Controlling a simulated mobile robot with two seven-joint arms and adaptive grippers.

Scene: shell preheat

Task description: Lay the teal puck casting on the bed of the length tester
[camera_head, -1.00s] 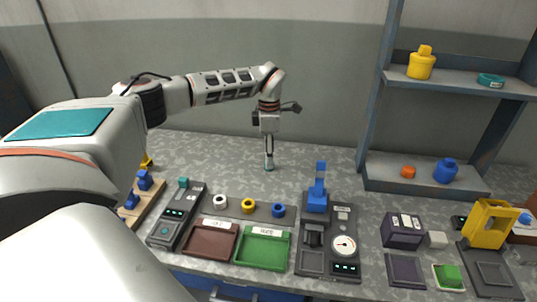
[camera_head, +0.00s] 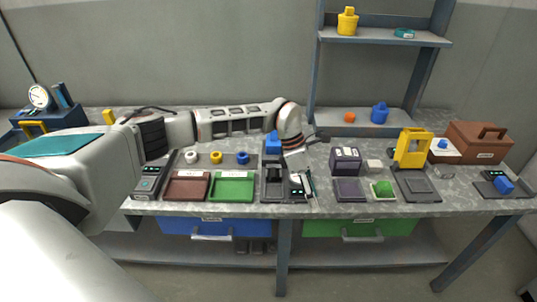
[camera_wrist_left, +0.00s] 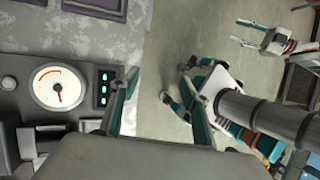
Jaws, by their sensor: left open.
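A flat teal puck (camera_head: 404,33) rests on the upper shelf at the right of the head view. In the left wrist view the left gripper (camera_wrist_left: 160,102) is open and empty, beside the bench edge. What seems my right gripper (camera_wrist_left: 250,33) is small there.
The shelf (camera_head: 350,38) also holds a yellow casting (camera_head: 347,20), with orange and blue ones below. Red (camera_head: 187,187) and green (camera_head: 232,186) trays lie left of the instrument. A purple box (camera_head: 345,160) and a yellow frame (camera_head: 412,148) stand to its right.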

